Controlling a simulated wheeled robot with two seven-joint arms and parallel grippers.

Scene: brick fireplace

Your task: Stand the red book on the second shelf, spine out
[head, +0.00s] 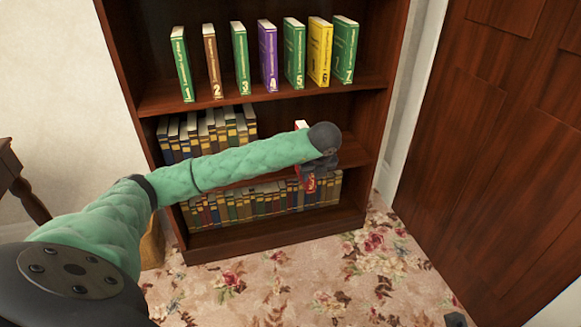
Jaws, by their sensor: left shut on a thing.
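The red book (309,184) is mostly hidden behind my left gripper and forearm. A bit of its red lower part and a pale top end show, and it looks roughly upright. My left gripper (312,168) is shut on it, at the middle shelf (349,156) of the dark wooden bookcase, right of the row of old books there. I cannot tell whether the book touches the shelf board or which way its spine faces. My right gripper cannot be made out; a small dark piece shows at the bottom edge, right of centre.
Several numbered green, brown, purple and yellow books (268,56) stand on the shelf above. Old books (206,132) fill the middle shelf's left part, and more (265,205) stand below. A brown door (490,130) is at right. Flowered carpet (290,280) lies in front.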

